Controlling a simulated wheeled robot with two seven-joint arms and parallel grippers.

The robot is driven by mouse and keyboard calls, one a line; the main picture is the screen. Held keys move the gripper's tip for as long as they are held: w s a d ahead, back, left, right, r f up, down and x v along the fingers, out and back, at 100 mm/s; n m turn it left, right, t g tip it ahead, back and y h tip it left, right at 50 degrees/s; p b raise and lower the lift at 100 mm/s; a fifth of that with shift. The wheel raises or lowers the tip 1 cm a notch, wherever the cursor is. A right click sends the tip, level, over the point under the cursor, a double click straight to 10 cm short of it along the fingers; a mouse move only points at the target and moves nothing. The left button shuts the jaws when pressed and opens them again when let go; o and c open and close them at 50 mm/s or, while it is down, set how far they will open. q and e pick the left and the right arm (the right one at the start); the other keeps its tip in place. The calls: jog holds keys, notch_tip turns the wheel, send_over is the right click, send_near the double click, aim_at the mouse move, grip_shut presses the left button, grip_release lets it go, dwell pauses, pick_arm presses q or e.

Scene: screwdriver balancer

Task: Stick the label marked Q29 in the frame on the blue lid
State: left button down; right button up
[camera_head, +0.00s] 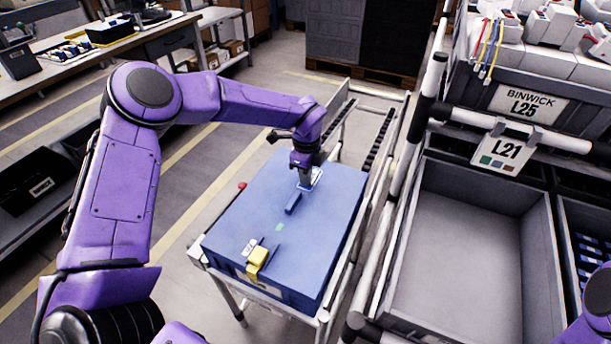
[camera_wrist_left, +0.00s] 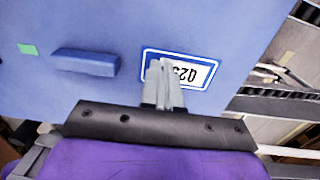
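The blue lid (camera_head: 325,230) covers a blue box on a cart; it fills much of the left wrist view (camera_wrist_left: 100,25). A white label (camera_wrist_left: 198,72) with black characters, upside down there and partly covered by my fingers, lies within a blue-and-white frame (camera_wrist_left: 213,57). It seems to read Q29. The frame (camera_head: 317,175) is near the lid's far edge. My left gripper (camera_head: 306,185) points down at it, with its fingers (camera_wrist_left: 164,66) together over the label's left part. I cannot tell whether the tips touch it. My right gripper is out of view.
A raised blue bar (camera_head: 293,203) and a small green patch (camera_head: 279,227) are on the lid. A yellow piece (camera_head: 257,259) sits at its near edge. An empty grey bin (camera_head: 465,250) stands on the rack at the right, beside cart rails.

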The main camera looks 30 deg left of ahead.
pick_arm(q)
jog(key=c, duration=1.3)
grip_release()
jog(key=shift+f, duration=0.1)
notch_tip(320, 180, up, 11)
jog(key=shift+f, duration=0.2)
